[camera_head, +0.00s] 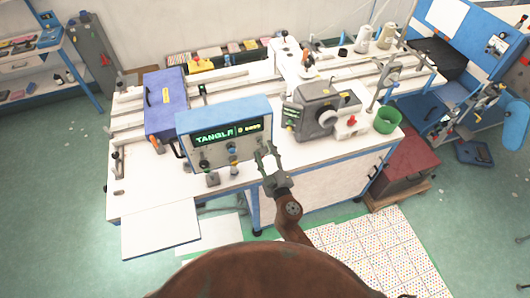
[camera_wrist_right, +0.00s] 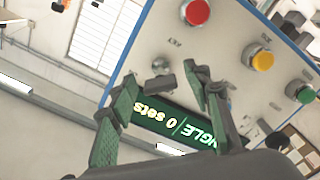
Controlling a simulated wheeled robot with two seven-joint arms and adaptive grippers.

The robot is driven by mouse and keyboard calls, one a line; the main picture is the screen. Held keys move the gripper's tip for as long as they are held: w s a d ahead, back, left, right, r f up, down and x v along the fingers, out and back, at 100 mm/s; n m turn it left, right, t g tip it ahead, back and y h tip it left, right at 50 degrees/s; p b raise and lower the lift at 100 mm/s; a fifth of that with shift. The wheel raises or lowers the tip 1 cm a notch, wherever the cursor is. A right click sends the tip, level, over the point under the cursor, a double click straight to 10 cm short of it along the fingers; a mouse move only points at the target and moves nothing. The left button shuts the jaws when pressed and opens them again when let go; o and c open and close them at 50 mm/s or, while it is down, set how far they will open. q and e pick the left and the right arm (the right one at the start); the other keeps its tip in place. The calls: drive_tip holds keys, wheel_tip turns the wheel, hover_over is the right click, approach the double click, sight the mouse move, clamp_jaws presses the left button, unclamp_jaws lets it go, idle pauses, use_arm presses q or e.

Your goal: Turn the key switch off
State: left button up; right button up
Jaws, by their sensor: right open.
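The control box (camera_head: 225,115) has a blue top and a lit green display; it stands on the white workbench. In the right wrist view its panel (camera_wrist_right: 225,60) carries the key switch (camera_wrist_right: 160,65), a round metal lock with a dark key (camera_wrist_right: 161,82) in it. My right gripper (camera_head: 268,158) is at the right end of the box's front. In the right wrist view it is open (camera_wrist_right: 159,76), with one green fingertip on each side of the key. I cannot tell whether either finger touches it. My left gripper is not in view.
The panel also has a red button (camera_wrist_right: 196,12), a yellow button (camera_wrist_right: 262,60) and a green button (camera_wrist_right: 304,94). A grey machine head (camera_head: 325,110) and a green cup (camera_head: 387,120) stand right of the box. A blue case (camera_head: 165,100) lies behind it to the left.

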drive_tip(key=shift+c, duration=0.4)
drive_tip(key=c, duration=1.1)
drive_tip(key=shift+n, duration=0.3)
drive_tip(key=n, duration=0.3)
drive_tip(key=shift+n, duration=0.4)
drive_tip(key=n, duration=0.4)
drive_tip(key=n+p, duration=0.1)
drive_tip(key=n, duration=0.4)
drive_tip(key=shift+r, duration=0.1)
drive_tip(key=shift+n+p, duration=0.65)
drive_tip(key=shift+n, duration=1.55)
